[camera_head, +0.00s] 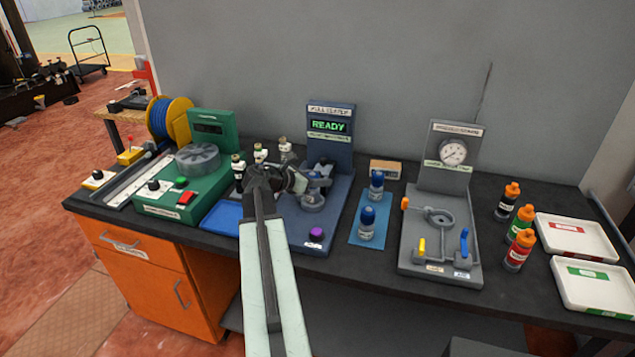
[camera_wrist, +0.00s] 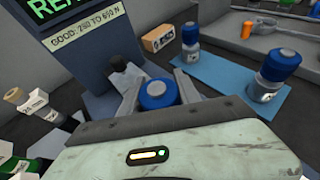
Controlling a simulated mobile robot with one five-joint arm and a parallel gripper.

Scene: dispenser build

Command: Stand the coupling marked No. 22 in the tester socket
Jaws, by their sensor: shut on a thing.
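My gripper (camera_wrist: 158,100) is shut on a blue-topped coupling (camera_wrist: 155,94); the wrist view shows its cap between the two fingers. In the head view my gripper (camera_head: 302,184) is over the blue tester (camera_head: 331,135), whose screen reads READY. The tester's grey socket area (camera_head: 313,202) is partly hidden by my gripper. I cannot tell whether the held coupling is seated in it. Two more blue-topped couplings, a near one (camera_head: 367,222) and a far one (camera_head: 376,186), stand upright on a blue mat (camera_head: 366,240). No coupling number is readable.
A grey gauge station (camera_head: 440,262) stands right of the mat. Further right are orange-capped bottles (camera_head: 520,250) and white trays (camera_head: 597,287). A purple button (camera_head: 316,235) sits on the tester's front.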

